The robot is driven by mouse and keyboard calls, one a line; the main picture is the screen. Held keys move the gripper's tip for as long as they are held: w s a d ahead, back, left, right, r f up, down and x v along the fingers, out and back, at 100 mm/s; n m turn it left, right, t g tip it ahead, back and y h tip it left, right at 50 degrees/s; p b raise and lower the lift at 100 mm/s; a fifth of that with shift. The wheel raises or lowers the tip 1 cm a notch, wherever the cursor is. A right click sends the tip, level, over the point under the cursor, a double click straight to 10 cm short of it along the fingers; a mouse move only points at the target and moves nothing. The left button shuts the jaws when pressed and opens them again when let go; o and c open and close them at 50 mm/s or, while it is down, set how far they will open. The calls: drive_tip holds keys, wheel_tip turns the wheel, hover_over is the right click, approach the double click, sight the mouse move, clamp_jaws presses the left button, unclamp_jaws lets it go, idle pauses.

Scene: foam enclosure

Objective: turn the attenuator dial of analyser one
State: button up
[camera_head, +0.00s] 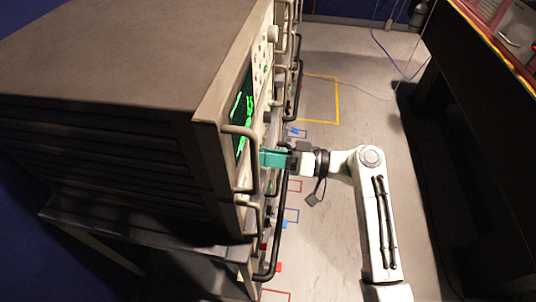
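The analyser (120,50) is a large grey-brown box on the left, with a lit green-on-black screen (241,120) and knobs on its front panel. I cannot tell which knob is the attenuator dial. A large knob (273,34) shows near the panel's far top. My gripper (270,158) has teal fingers that reach to the front panel just beside the screen, at the handle. The fingertips are partly hidden, so I cannot tell whether they touch or hold a knob.
Curved metal handles (238,131) stick out from the panel near my gripper. A second unit sits below on a dark stand (150,232). A dark bench (480,150) stands on the right. The grey floor (330,220) between is open, with coloured tape marks and a loose cable.

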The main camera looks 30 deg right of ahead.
drive_tip(key=shift+c, duration=0.2)
drive_tip(key=c, duration=1)
drive_tip(key=shift+m+p, duration=2.95)
drive_tip(key=shift+m, duration=0.95)
drive_tip(key=shift+f, duration=0.1)
drive_tip(key=o, duration=1)
